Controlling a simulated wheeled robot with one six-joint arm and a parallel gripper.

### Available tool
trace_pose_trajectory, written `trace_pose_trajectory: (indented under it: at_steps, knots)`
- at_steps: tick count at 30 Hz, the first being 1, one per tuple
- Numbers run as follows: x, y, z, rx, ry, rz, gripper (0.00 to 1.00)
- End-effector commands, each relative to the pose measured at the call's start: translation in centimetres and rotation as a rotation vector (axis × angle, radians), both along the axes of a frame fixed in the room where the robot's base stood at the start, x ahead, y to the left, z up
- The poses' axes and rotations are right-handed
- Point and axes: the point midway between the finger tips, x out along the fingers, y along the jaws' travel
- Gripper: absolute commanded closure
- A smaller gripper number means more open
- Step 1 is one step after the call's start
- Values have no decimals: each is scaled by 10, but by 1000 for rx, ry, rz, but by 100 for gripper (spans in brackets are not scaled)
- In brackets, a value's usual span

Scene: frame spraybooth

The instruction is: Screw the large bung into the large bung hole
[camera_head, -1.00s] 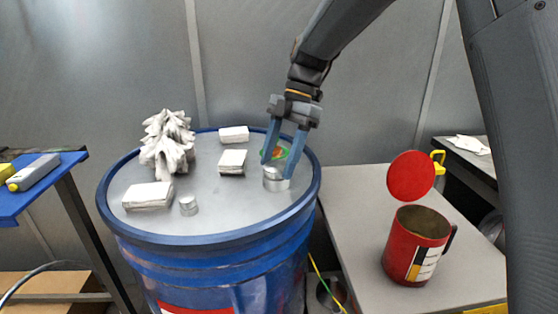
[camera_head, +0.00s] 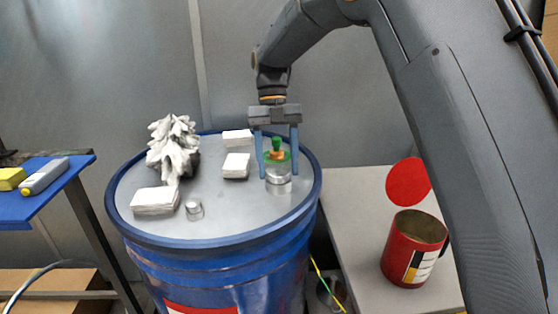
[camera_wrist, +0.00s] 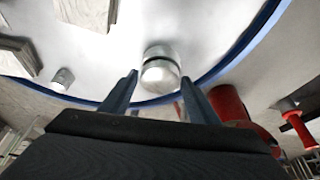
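The large bung (camera_head: 278,183) is a silver cylinder standing on the drum lid near its right edge. It also shows in the wrist view (camera_wrist: 160,72), with a dark seam around it, just beyond and between the fingertips. My gripper (camera_head: 278,170) points down over it, one finger on each side. The fingers (camera_wrist: 160,76) look wider apart than the bung, with gaps at both sides. I cannot tell how the bung sits in the large hole, which is hidden. A green-and-orange fitting (camera_head: 277,145) shows between the fingers; its exact depth is unclear.
The blue drum's lid (camera_head: 225,210) also carries a small silver cylinder (camera_head: 194,210), several white blocks (camera_head: 155,201) and a crumpled white pile (camera_head: 172,150). A red can (camera_head: 408,262) stands on the grey table to the right. A blue shelf (camera_head: 60,190) is at left.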

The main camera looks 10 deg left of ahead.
Motion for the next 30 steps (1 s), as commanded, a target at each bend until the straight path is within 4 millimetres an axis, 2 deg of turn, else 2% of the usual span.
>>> trace_pose_trajectory:
  at_steps: [30]
  knots:
    - [10,6,-2,2,-1,22,45]
